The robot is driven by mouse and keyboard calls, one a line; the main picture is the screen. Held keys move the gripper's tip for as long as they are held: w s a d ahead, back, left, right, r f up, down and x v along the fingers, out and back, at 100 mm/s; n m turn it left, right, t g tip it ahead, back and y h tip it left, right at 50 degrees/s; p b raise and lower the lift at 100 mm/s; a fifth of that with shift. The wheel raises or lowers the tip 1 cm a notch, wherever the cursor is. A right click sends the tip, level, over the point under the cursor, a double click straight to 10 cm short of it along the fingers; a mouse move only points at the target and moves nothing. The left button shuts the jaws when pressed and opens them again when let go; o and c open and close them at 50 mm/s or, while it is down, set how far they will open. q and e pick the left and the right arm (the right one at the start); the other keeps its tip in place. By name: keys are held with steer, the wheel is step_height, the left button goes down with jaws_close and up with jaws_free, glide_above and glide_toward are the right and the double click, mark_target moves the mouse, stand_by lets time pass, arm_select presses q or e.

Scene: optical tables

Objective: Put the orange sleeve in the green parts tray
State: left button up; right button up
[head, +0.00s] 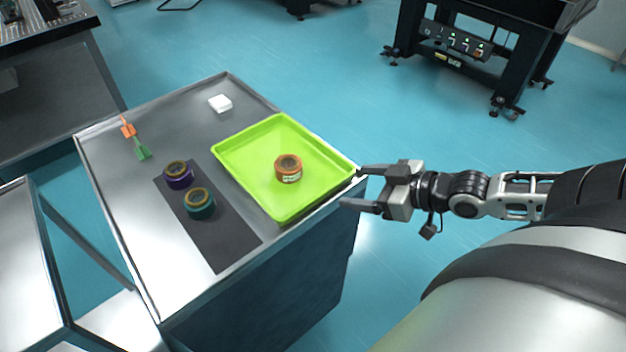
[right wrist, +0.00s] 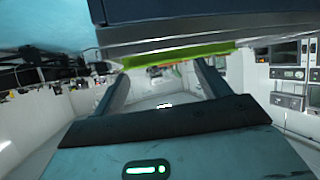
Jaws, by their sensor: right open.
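The orange sleeve (head: 288,170) stands upright inside the green parts tray (head: 240,166), near the tray's middle. The tray lies on the right part of the metal table top. My right gripper (head: 352,188) is open and empty, just off the tray's right corner and the table's edge, apart from the sleeve. In the right wrist view its two fingers (right wrist: 162,88) are spread with nothing between them, and the green tray's edge (right wrist: 185,57) shows beyond. My left gripper is not in the head view.
A dark mat (head: 223,240) holds a purple sleeve (head: 178,178) and a teal sleeve (head: 200,207). A white block (head: 220,103), an orange clip (head: 128,129) and a green clip (head: 142,149) lie farther back on the table. Blue floor is open to the right.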

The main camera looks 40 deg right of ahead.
steer(key=s+a+f+m+h, duration=0.1)
steer(key=s+a+f+h, duration=0.1)
steer(key=s+f, duration=0.35)
steer(key=a+f+g, duration=0.1)
steer(key=a+f, duration=0.3)
steer(key=a, duration=0.4)
steer(key=a+f+m, duration=0.1)
steer(key=a+f, duration=0.3)
steer(key=a, duration=0.5)
steer(key=shift+a+f+g, duration=0.2)
steer(key=shift+a+g, duration=0.05)
steer(key=shift+g, duration=0.15)
